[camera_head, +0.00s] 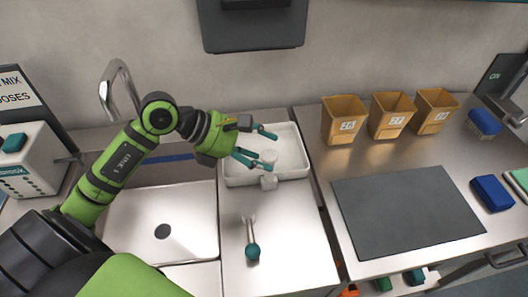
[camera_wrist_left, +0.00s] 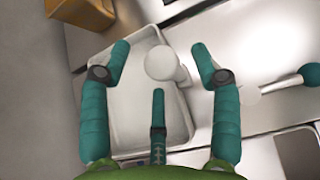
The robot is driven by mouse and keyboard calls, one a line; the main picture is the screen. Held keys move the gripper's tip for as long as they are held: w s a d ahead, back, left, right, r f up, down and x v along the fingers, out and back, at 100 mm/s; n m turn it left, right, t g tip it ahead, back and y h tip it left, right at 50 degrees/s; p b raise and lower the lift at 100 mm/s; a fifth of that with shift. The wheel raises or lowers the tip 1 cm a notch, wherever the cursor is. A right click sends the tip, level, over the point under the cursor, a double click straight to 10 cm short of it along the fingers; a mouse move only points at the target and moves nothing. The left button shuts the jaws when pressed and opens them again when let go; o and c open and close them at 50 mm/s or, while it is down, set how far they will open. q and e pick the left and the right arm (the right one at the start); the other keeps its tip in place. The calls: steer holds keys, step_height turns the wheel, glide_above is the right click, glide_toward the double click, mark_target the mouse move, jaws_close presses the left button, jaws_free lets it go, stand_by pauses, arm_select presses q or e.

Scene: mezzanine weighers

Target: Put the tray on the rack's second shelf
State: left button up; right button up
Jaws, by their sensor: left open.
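A white rectangular tray (camera_head: 299,160) with a raised rim sits on the steel counter behind the middle, and it also shows below the fingers in the left wrist view (camera_wrist_left: 126,128). My left gripper (camera_head: 268,150) is open over the tray, its teal fingers spread. In the left wrist view my left gripper (camera_wrist_left: 160,48) has its fingers either side of a white rounded knob-like piece (camera_wrist_left: 160,63) at the tray's edge. I cannot tell whether the fingers touch anything. No rack or shelf can be made out. My right gripper is out of view.
A teal-ended utensil (camera_head: 252,250) lies in front of the tray. A sink with a tap (camera_head: 118,75) is at left. Several tan bins (camera_head: 343,120), a dark mat (camera_head: 405,210) and a blue block (camera_head: 492,193) are at right. A dark fixture (camera_head: 252,28) hangs on the wall above.

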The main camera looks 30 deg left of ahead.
arm_select(q)
steer(key=shift+w+d+f, duration=0.35)
steer(key=shift+d+f, duration=0.05)
steer(key=shift+d, duration=0.1)
steer(key=shift+f, duration=0.1)
steer(key=shift+a, duration=0.1)
jaws_close()
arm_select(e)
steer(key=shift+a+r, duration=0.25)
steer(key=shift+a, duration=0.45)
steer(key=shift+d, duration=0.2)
